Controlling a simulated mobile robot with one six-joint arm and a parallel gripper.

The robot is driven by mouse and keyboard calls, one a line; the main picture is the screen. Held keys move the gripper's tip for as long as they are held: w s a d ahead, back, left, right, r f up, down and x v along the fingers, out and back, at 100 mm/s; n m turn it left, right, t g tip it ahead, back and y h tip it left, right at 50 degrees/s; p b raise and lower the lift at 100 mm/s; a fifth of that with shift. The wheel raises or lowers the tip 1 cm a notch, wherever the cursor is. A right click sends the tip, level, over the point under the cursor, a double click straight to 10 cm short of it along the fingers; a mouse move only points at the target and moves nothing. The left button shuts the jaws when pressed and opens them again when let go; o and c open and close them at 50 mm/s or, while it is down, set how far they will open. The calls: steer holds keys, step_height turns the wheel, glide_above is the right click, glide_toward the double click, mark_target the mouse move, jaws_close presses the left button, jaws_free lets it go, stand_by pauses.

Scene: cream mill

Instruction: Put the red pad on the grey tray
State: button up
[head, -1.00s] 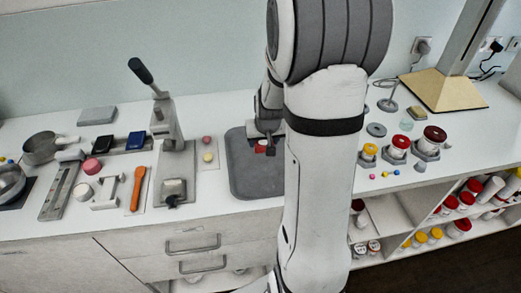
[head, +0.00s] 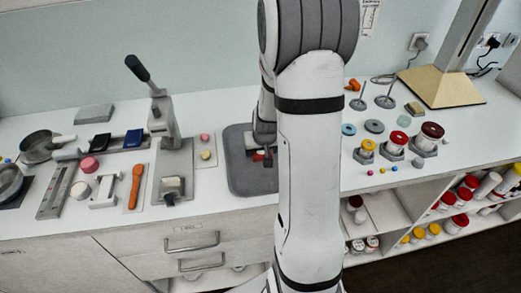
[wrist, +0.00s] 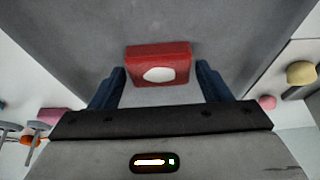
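The red pad (wrist: 158,52), a small block with a white oval spot on its face, shows at the middle of the wrist view, over the grey surface of the tray (wrist: 85,35). It appears to rest there, but contact is hard to confirm. My gripper (wrist: 161,78) is open, with one dark blue finger on each side of the pad and small gaps between. In the head view the grey tray (head: 237,142) lies right of the lever press, partly hidden by my arm. My gripper (head: 264,158) is low over it, with a bit of red pad (head: 257,155) showing.
A lever press (head: 170,150) stands left of the tray, with pink and yellow pieces between them. An orange spatula (head: 136,186), pink disc (head: 89,164) and pan (head: 38,147) lie farther left. Lidded jars (head: 397,143) stand right of my arm. The counter's front edge is close.

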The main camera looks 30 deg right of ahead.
steer(key=shift+o, duration=0.8)
steer(key=shift+r, duration=0.55)
steer(key=v, duration=1.1)
steer(key=s+a+r+n, duration=0.1)
steer(key=s+a+r, duration=0.3)
steer(key=s+a, duration=0.2)
steer(key=s+a+r+n+g+y, duration=0.1)
steer(key=s+a+r+n, duration=0.1)
steer(key=s+a, duration=0.5)
steer(key=s+r, duration=0.1)
steer(key=s, duration=0.1)
steer(key=shift+s+r, duration=0.4)
